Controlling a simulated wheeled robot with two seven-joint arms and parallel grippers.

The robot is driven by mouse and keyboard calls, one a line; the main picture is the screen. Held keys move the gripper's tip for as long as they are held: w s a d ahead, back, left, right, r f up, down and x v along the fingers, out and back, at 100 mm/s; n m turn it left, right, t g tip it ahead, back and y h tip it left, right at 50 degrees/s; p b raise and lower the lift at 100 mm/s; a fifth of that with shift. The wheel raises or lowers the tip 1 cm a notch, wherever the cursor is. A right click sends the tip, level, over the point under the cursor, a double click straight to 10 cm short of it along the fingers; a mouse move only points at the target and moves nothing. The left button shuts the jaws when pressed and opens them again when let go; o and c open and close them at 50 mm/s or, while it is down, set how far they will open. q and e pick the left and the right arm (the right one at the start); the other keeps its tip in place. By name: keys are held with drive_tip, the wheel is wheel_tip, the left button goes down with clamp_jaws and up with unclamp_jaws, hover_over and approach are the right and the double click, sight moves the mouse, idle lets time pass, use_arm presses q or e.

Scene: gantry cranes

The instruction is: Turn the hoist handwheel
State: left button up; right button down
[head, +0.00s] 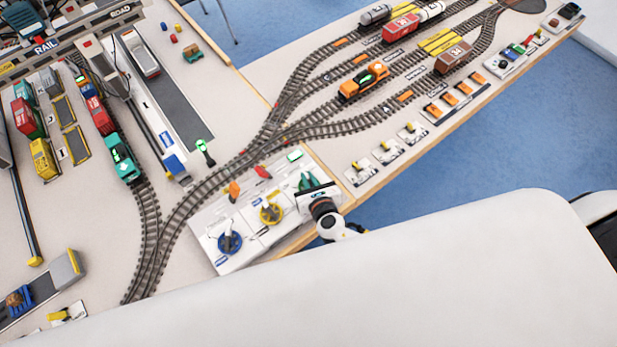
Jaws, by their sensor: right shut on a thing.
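A pale control panel (255,243) at the table's front edge carries three handwheels in a row. The blue handwheel (230,243) is at the left and the yellow handwheel (271,213) is in the middle. The green handwheel (307,181) is at the right, partly hidden by my right gripper (310,190). That gripper is shut on the green handwheel; its fingertips are hard to make out. The labels are too small to read, so I cannot tell which wheel is the hoist one. My left gripper is out of view.
Railway tracks (235,165) curve behind the panel. Small lever plates (387,151) line the edge at right. An orange locomotive (363,82) and a teal one (122,157) stand on tracks. A crane (95,50) rises at upper left.

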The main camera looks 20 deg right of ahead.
idle(0.3)
drive_tip(key=c, duration=1.5)
unclamp_jaws()
drive_tip(key=v, duration=1.2)
